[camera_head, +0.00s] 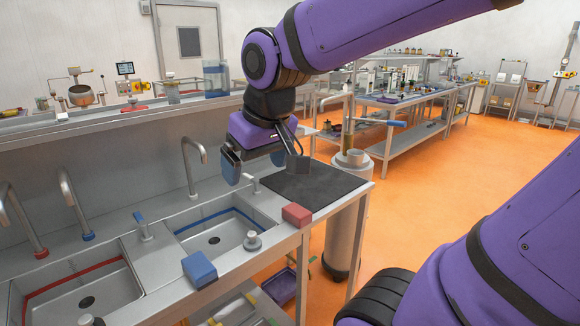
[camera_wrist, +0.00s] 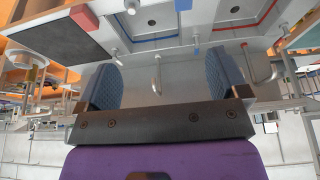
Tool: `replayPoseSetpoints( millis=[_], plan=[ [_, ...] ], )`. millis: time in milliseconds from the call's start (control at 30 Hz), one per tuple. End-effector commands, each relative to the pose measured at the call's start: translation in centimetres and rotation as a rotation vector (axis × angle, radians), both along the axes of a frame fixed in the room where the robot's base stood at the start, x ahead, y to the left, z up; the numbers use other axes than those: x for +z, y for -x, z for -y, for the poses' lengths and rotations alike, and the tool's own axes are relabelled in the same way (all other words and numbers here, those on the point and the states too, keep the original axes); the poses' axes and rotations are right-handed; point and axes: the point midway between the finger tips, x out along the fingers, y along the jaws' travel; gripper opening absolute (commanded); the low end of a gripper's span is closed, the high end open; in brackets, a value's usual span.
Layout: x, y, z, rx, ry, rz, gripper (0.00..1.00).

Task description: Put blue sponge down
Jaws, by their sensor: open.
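The blue sponge (camera_head: 200,270) is a blue block lying on the front rim of the steel sink counter, between the two basins. My gripper (camera_head: 255,168) is above the back of the counter, behind and to the right of the blue sponge and well apart from it. In the wrist view my gripper (camera_wrist: 164,72) has its two blue-padded fingers wide apart, with nothing between them.
A red block (camera_head: 297,215) lies on the counter's front edge beside a dark mat (camera_head: 312,186). The left basin (camera_head: 85,295) has a red band, the right basin (camera_head: 215,238) a blue one. Taps (camera_head: 190,165) stand up behind the basins. Orange floor (camera_head: 460,170) is open to the right.

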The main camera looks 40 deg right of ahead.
Motion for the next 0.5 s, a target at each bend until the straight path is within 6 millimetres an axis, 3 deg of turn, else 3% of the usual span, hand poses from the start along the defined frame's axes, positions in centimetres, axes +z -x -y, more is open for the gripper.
replayPoseSetpoints(
  millis=[33,200,333,500],
  plan=[
    [0.6,1.5,0.2,-0.001,-0.002,0.025,0.93],
    [1.3,5.3,0.6,0.002,-0.006,0.073,0.93],
    [1.4,6.9,0.8,0.003,-0.009,0.095,0.93],
    [1.4,7.5,0.8,0.005,-0.011,0.101,0.93]
  ],
)
